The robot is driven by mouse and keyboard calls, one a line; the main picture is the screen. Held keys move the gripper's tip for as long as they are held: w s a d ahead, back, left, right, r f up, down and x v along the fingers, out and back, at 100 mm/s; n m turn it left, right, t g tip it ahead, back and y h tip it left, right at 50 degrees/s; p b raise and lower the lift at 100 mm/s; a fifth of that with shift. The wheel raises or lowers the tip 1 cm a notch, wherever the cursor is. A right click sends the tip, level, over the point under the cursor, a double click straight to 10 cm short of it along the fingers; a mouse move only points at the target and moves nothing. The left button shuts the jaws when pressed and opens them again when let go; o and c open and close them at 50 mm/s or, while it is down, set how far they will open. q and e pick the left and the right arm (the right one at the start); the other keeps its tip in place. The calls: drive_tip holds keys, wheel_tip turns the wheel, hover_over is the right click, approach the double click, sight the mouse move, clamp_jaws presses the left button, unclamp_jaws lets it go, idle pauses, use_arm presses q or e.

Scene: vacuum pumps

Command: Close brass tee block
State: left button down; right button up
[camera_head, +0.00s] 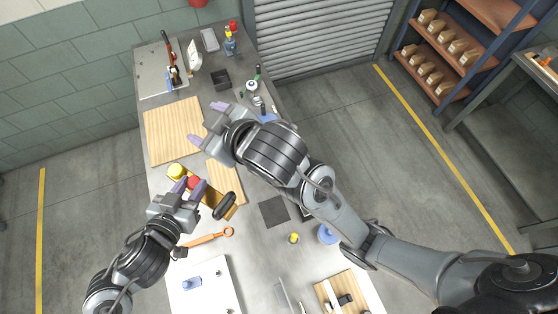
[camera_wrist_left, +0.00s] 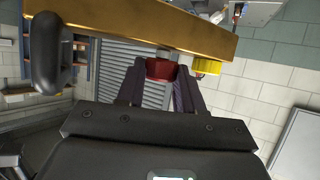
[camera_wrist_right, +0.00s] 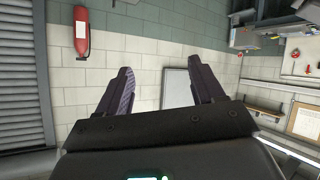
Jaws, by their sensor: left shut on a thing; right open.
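In the left wrist view, the brass bar (camera_wrist_left: 150,25) spans the top, with the red knob (camera_wrist_left: 160,69) between my fingers. My left gripper (camera_head: 188,184) is shut on the red knob. My right gripper (camera_head: 207,122) is open and empty, above the table near the large wooden board. The red knob's far side is hidden.
The large wooden board (camera_head: 172,130) and a smaller board (camera_head: 226,180) lie near the block. An orange wrench (camera_head: 208,238) and a white board (camera_head: 202,287) are nearer the front. Bottles (camera_head: 231,42) stand at the back. My right arm crosses above the table's right side.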

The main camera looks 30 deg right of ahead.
drive_tip(key=s+d+f+m+g+h, duration=0.25)
drive_tip(key=s+d+f, duration=0.25)
drive_tip(key=d+f, duration=0.5)
drive_tip(key=s+d+f+m+g, duration=0.1)
drive_tip(key=s+d+f+g, duration=0.1)
drive_tip(key=s+f, duration=0.6)
drive_tip(key=s+d+f+m+g+h, duration=0.1)
drive_tip(key=s+d+f+g, duration=0.2)
drive_tip(key=s+f, duration=0.6)
drive_tip(key=shift+d+f, duration=0.7)
drive_tip(key=shift+d, duration=0.45)
drive_tip(key=shift+m+h, duration=0.25)
